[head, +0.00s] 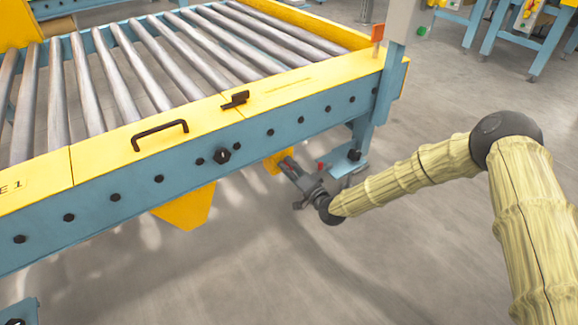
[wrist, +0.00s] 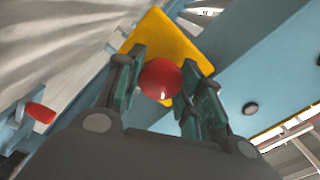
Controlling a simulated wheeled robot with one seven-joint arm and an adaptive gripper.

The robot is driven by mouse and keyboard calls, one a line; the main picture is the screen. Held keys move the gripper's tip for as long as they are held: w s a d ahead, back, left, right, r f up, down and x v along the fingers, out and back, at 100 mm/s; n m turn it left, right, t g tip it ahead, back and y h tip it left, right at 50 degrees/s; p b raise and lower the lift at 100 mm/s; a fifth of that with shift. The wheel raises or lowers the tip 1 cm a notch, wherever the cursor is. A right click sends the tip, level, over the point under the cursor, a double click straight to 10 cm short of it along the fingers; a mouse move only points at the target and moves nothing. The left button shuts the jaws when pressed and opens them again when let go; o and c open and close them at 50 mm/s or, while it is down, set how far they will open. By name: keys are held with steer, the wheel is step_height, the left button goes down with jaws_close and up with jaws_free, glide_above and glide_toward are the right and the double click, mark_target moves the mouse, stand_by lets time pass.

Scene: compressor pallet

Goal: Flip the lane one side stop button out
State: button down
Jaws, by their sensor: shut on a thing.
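In the wrist view, a round red button (wrist: 161,78) sits in front of a yellow plate (wrist: 168,38) on the blue side of the roller lane. My gripper (wrist: 166,75) has one finger on each side of the red button and is shut on it. In the head view, my gripper (head: 287,163) is low beside the lane's blue side rail (head: 290,128), at a small yellow piece (head: 274,161) under it. The red button is hidden there.
A second red part (wrist: 40,112) is at the left in the wrist view. In the head view, a blue leg (head: 363,135) stands just right of my gripper. A black handle (head: 160,134) and a small black bracket (head: 235,99) are on the yellow top rail. The floor in front is clear.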

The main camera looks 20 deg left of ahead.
steer(key=shift+s+d+f, duration=0.1)
steer(key=shift+s+d, duration=0.05)
steer(key=shift+d, duration=0.05)
steer(key=c, duration=0.9)
jaws_free()
steer(key=shift+d, duration=0.1)
steer(key=v, duration=1.1)
steer(key=shift+s+d, duration=0.2)
steer(key=shift+s, duration=0.2)
